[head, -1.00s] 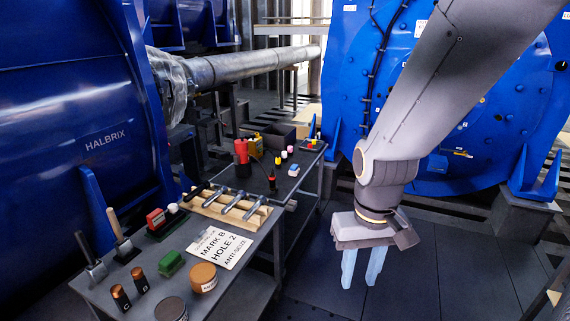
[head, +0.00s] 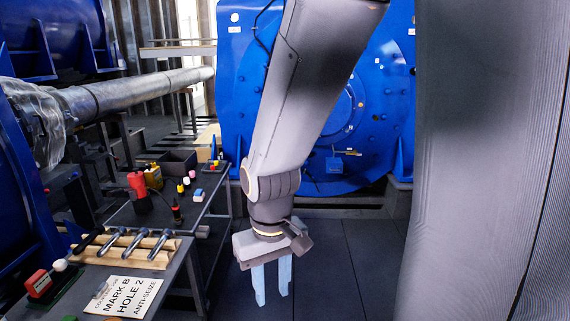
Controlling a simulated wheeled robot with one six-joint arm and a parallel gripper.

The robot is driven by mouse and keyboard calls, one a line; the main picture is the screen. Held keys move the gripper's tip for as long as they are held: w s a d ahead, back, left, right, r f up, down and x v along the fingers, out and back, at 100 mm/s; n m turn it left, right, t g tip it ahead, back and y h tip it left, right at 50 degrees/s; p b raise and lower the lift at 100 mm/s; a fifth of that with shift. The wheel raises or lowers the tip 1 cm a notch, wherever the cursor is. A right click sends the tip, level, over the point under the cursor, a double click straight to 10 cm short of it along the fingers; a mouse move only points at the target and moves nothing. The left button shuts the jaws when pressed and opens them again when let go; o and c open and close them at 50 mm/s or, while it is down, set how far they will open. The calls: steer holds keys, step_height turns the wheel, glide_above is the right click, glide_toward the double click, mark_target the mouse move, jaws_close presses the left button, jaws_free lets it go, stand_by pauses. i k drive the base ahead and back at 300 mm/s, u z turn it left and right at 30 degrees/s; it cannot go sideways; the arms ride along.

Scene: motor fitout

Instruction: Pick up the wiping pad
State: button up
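My gripper (head: 272,297) hangs with its two pale blue fingers pointing down, apart and with nothing between them. It is over the dark floor, to the right of the tables. I cannot tell for sure which thing is the wiping pad. A small blue and white block (head: 198,195) lies on the far table, left of my gripper and apart from it. A green block (head: 70,318) just shows at the bottom edge, on the near table.
The near table holds a wooden rack (head: 125,252) with metal tools, a sign (head: 124,296) and a red block (head: 38,283). The far table holds a red tool (head: 139,190) and a yellow container (head: 153,176). A blue motor housing (head: 390,95) stands behind. Floor (head: 340,262) right of my gripper is clear.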

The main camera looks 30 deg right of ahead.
mark_target(198, 194)
steer(key=z, duration=0.75)
steer(key=i, duration=1.15)
steer(key=z, duration=0.3)
steer(key=i, duration=0.8)
steer(key=u, duration=1.05)
steer(key=i, duration=0.7)
steer(key=u, duration=0.8)
